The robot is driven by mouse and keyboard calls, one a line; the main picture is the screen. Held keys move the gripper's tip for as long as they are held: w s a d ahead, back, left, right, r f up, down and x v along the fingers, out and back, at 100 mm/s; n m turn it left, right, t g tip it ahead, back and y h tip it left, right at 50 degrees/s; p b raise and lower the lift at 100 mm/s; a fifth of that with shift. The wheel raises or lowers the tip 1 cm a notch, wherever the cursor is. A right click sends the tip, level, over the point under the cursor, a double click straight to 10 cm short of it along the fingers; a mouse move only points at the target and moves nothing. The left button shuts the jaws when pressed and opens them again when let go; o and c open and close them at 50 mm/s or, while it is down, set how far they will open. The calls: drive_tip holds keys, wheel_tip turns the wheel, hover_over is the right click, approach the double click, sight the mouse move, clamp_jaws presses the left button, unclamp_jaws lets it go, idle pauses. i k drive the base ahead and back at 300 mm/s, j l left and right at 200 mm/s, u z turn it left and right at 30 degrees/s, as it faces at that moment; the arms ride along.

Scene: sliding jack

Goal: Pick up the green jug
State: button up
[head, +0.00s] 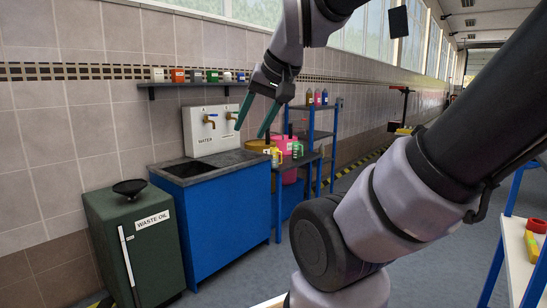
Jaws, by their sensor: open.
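A small green jug (297,149) appears to stand on the low blue-legged side table (308,158) just right of the blue sink cabinet. It is small in the picture, so its handle is hard to make out. My gripper (250,133) hangs from above with its two teal fingers pointing down and spread apart. It is open, with nothing between the fingers. In the picture the fingers are up and to the left of the jug, in front of the wall and sink taps. The depth between gripper and jug cannot be told.
The blue sink cabinet (226,214), green waste-oil cabinet (133,245) and blue shelf rack (318,134) stand along the wall. Floor is clear in front of them.

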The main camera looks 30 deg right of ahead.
sight(296, 155)
drive_tip(key=i+l+z, duration=0.75)
drive_tip(key=z, duration=0.15)
drive_tip(key=i+l+z, duration=0.1)
drive_tip(key=i+z, duration=0.35)
drive_tip(key=i, duration=0.95)
drive_tip(key=i+l, duration=0.15)
drive_tip(key=i, duration=0.7)
drive_tip(key=i+u, duration=0.3)
drive_tip(key=i, duration=0.25)
drive_tip(key=i+l+u, duration=0.3)
drive_tip(key=i, duration=0.2)
drive_tip(key=i+l+u, duration=0.3)
drive_tip(key=i, duration=0.5)
